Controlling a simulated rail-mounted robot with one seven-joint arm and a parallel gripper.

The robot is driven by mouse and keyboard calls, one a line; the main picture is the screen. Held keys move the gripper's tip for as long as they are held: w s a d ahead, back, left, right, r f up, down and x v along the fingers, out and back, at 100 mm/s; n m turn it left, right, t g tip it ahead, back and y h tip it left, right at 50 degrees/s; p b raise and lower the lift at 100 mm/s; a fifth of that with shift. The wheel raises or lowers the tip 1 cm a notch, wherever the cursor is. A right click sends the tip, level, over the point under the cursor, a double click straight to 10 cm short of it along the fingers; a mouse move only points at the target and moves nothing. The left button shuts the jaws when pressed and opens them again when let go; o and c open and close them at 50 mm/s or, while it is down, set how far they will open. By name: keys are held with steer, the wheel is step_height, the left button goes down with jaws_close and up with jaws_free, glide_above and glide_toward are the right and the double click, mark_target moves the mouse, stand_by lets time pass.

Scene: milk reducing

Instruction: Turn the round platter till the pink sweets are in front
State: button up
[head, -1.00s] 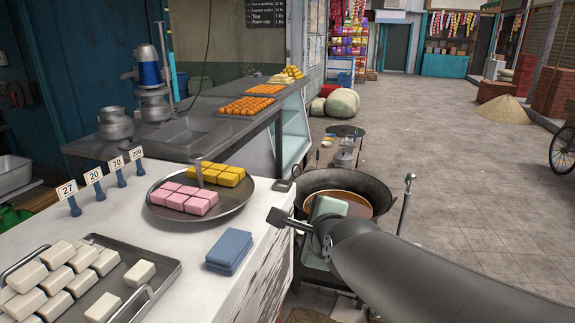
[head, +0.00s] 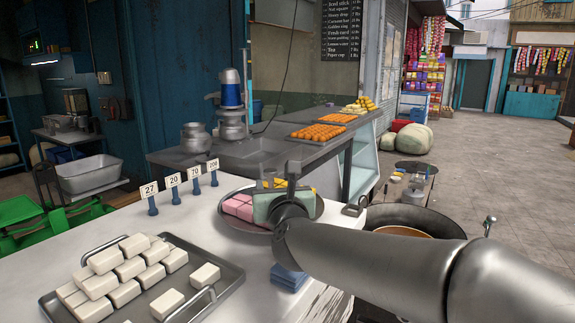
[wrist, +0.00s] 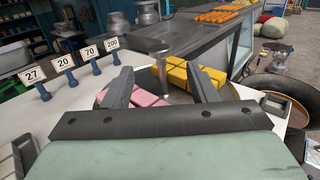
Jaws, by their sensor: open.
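The round metal platter (head: 231,216) sits on the white counter, partly hidden behind my arm in the head view. Pink sweets (head: 238,206) lie on its left, near side. Whether a finger touches the platter or sweets cannot be told.
A tray (head: 205,316) of white blocks stands on the counter at the front left. Number signs (head: 172,186) stand behind it. Folded blue cloths (head: 289,278) lie below my arm. A large pan (head: 405,222) is right of the counter.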

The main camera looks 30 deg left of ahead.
mark_target(271, 174)
steer(key=p+x, duration=0.3)
steer(key=x, duration=0.7)
steer(key=shift+s+f, duration=0.1)
